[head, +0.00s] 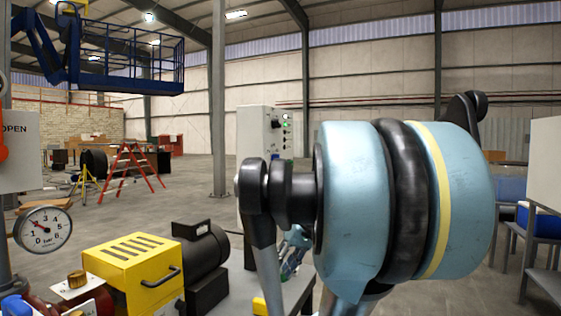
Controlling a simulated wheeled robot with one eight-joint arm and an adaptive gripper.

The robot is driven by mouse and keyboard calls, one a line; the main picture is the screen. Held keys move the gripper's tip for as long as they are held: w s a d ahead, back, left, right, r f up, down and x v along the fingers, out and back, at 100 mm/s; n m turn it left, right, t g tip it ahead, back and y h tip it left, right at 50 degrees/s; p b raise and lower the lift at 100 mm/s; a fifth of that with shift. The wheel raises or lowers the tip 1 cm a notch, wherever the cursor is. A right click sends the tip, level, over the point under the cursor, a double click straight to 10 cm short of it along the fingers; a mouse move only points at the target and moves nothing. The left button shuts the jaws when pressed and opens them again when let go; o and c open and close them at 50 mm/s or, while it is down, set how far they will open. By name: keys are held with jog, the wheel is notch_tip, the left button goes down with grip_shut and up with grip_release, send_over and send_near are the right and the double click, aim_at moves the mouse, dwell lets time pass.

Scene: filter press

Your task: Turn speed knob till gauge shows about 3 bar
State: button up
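The pressure gauge (43,229) is a round white dial marked in bar at the left edge. Its needle points up and to the left, between the 1 and the 3. A light grey control cabinet (254,150) stands in the middle. A small dark knob (276,124) sits on its face, with small green-lit controls beside it; I cannot read any label there. My large blue arm covers the right of the picture. My gripper (292,250) shows only partly, small and low behind an arm link, below the cabinet's controls and apart from the knob. Its fingers cannot be made out.
A yellow vented cover (133,261) and a dark motor (202,258) are at the lower left. A grey panel marked OPEN (20,152) is at the left edge. A red stepladder (132,172) and a blue lift (125,58) stand behind. Blue seats are at right.

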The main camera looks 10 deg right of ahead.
jog(key=w+d+r+n+t+y, duration=0.1)
jog(key=w+r+n+t+y, duration=0.15)
jog(key=w+r, duration=0.7)
jog(key=n+t+y, duration=0.5)
jog(key=n+y, duration=0.1)
jog(key=y, duration=0.1)
send_near(277, 159)
jog(key=w+x, duration=0.1)
jog(key=x, duration=0.7)
jog(key=shift+r, duration=0.4)
jog(key=shift+w, duration=0.1)
jog(key=shift+c, duration=0.2)
grip_shut()
